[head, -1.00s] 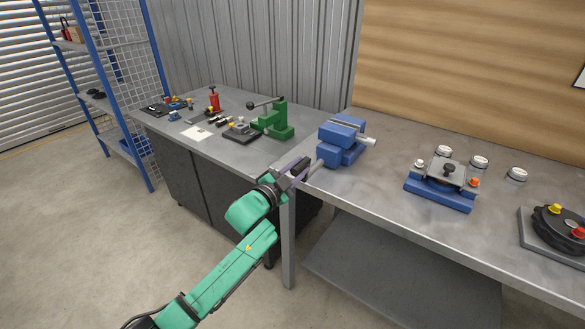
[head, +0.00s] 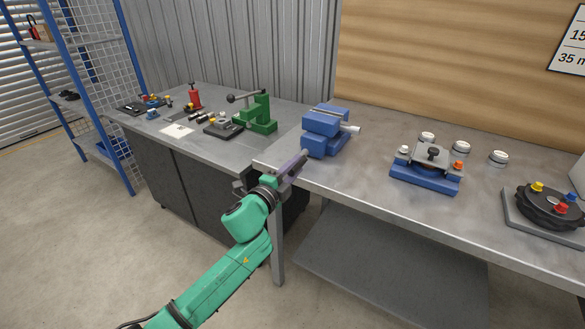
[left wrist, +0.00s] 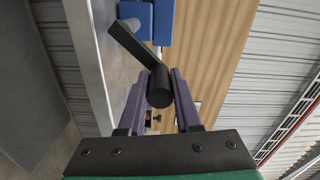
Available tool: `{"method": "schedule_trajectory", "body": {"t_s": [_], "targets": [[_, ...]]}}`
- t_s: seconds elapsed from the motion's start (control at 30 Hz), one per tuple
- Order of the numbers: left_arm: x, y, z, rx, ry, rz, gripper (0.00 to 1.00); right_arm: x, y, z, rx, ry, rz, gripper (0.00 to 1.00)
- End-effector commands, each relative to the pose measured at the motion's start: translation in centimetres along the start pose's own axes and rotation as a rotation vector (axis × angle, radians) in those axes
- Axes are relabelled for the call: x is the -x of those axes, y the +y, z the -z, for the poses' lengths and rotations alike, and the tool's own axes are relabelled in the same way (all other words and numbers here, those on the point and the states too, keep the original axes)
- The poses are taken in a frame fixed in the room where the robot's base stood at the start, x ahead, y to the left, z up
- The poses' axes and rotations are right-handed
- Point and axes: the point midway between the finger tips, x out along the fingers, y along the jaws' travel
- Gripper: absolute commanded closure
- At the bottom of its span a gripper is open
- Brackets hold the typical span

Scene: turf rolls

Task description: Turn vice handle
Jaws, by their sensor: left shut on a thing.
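The blue vice (head: 325,131) stands at the left end of the near workbench, with a pale rod end sticking out on its right side. My left gripper (head: 296,166) is at its near left side, over the bench edge. In the left wrist view the black crank handle (left wrist: 133,44) runs from a grey shaft at the blue vice body (left wrist: 161,22) to a dark round grip (left wrist: 159,88). That grip lies between the purple fingers of my left gripper (left wrist: 159,94), which are shut on it. In the head view the handle is mostly hidden by the gripper. My right gripper is not in view.
A blue fixture (head: 424,181) with knobs, several white round pieces and a black round fixture (head: 548,206) stand to the right. A green press (head: 258,113) and small parts are on the left bench (head: 200,148). The bench between vice and blue fixture is clear.

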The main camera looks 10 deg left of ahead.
Motion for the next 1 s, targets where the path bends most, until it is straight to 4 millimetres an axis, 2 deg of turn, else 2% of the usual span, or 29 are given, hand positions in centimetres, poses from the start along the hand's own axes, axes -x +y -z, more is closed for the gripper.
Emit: {"method": "schedule_trajectory", "body": {"t_s": [0.03, 0.47, 0.5, 0.53, 0.57, 1.0], "targets": [[0.08, 1.2, 0.24, -0.005, 0.003, -0.019, 1.0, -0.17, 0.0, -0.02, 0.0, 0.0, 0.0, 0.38], [0.09, 1.39, 0.22, -0.012, 0.002, -0.022, 1.0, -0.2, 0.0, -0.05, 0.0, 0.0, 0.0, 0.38], [0.09, 1.41, 0.22, -0.012, 0.002, -0.022, 0.56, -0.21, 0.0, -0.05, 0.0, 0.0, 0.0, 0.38], [0.09, 1.4, 0.23, -0.011, 0.002, -0.022, 0.45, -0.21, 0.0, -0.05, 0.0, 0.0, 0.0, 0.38], [0.09, 1.38, 0.24, -0.011, 0.002, -0.022, 0.38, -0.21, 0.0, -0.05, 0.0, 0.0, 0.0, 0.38], [0.08, 0.92, 0.21, -0.012, 0.002, -0.014, 0.38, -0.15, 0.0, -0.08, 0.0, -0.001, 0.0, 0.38]]}}
